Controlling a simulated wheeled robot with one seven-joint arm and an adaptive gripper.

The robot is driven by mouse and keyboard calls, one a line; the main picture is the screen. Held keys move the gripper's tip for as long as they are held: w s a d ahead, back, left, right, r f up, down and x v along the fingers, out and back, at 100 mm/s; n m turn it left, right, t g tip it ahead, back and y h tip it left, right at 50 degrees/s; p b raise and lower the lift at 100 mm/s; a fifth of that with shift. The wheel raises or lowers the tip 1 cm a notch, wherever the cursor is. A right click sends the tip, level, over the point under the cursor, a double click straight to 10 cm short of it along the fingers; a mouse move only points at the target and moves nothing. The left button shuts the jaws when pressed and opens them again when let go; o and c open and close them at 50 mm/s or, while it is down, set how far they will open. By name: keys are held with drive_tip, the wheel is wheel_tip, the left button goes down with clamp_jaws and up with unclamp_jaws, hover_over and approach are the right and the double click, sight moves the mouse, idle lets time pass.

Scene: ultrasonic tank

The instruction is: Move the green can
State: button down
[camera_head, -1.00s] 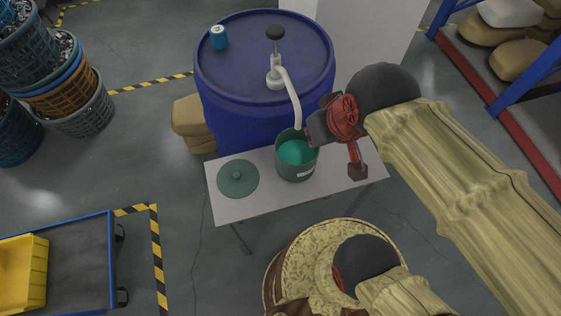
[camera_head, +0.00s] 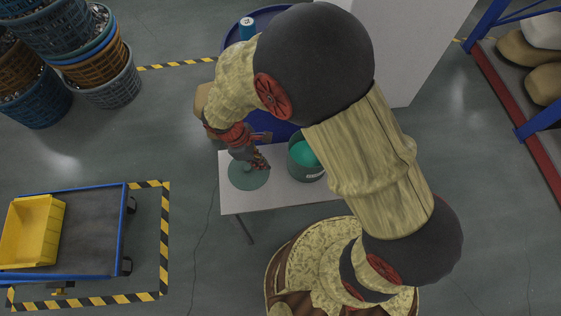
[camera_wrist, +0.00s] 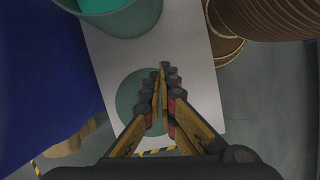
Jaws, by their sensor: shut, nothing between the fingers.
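The green can (camera_head: 303,163) stands upright on the white table, open at the top with bright green liquid inside. Its lower part shows at the top of the wrist view (camera_wrist: 138,22). A round green lid (camera_head: 248,178) lies flat on the table left of the can, and in the wrist view the lid (camera_wrist: 128,98) is partly behind my fingers. My gripper (camera_head: 262,163) points down above the lid, beside the can and apart from it. In the wrist view my gripper (camera_wrist: 163,80) has its fingers together with nothing between them.
The white table (camera_head: 235,200) is small. A blue barrel (camera_head: 283,131) stands behind it, mostly hidden by my arm, with a blue can (camera_head: 247,28) on top. Stacked baskets (camera_head: 105,85) stand at left. A cart (camera_head: 95,225) with a yellow bin (camera_head: 32,230) is lower left.

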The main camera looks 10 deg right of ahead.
sight(289, 162)
drive_tip(key=w+f+n, duration=0.1)
drive_tip(key=f, duration=0.2)
drive_tip(key=w+d+f+n+b, duration=0.1)
drive_tip(key=f, duration=0.2)
drive_tip(key=d+f+b, duration=0.1)
drive_tip(key=f, duration=0.2)
drive_tip(key=shift+w+f+n+t, duration=0.15)
drive_tip(key=shift+w+n+t, duration=0.25)
drive_tip(key=d, duration=0.2)
drive_tip(key=shift+d+r+b, duration=0.2)
drive_tip(key=shift+d+b, duration=0.15)
drive_tip(key=shift+d, duration=0.7)
drive_tip(key=shift+d+p, duration=0.3)
drive_tip(key=shift+d, duration=1.45)
